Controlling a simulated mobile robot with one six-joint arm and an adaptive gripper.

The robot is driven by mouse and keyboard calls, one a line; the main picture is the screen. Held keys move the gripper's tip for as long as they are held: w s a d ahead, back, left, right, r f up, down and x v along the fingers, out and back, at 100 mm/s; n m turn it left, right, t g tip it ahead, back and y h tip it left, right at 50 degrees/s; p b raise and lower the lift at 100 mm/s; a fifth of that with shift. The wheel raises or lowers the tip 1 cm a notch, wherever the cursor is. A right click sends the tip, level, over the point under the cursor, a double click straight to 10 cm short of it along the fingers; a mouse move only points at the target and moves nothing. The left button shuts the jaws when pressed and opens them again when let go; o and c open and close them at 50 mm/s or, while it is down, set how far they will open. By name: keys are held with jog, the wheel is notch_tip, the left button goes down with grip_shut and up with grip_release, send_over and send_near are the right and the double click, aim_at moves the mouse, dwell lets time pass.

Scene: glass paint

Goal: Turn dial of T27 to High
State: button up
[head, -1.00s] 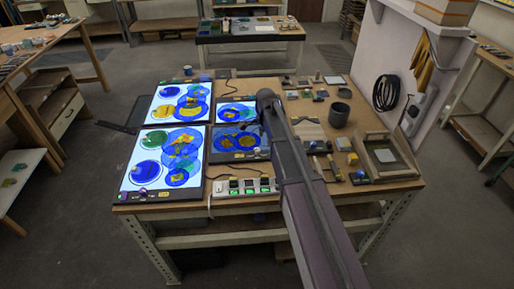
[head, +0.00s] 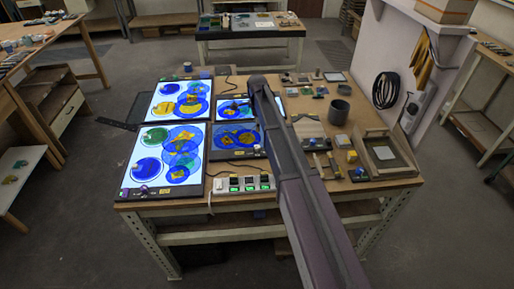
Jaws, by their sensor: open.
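Several light panels with blue and yellow glass discs lie on the left of the table: a bright back-left one (head: 160,92), a bright front-left one (head: 135,150), a smaller lit one (head: 224,116) and a dimmer one (head: 222,155) in front of it. Small knobs show at the front-left panel's front edge (head: 144,189) and at the dimmer panel's right front corner (head: 257,149). No label T27 is readable, and dial settings are too small to tell. My arm reaches up across the table and covers part of the smaller panels. My gripper is not visible.
A power strip (head: 243,184) with green-lit switches lies at the table's front edge. Right of my arm stand a dark cup (head: 339,112), small tools and a wooden tray (head: 372,172). A dark flat panel (head: 117,125) sticks out left of the table.

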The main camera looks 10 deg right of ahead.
aim_at(257, 147)
jog(key=shift+f+b, duration=6.65)
jog(key=shift+f, duration=0.15)
grip_shut()
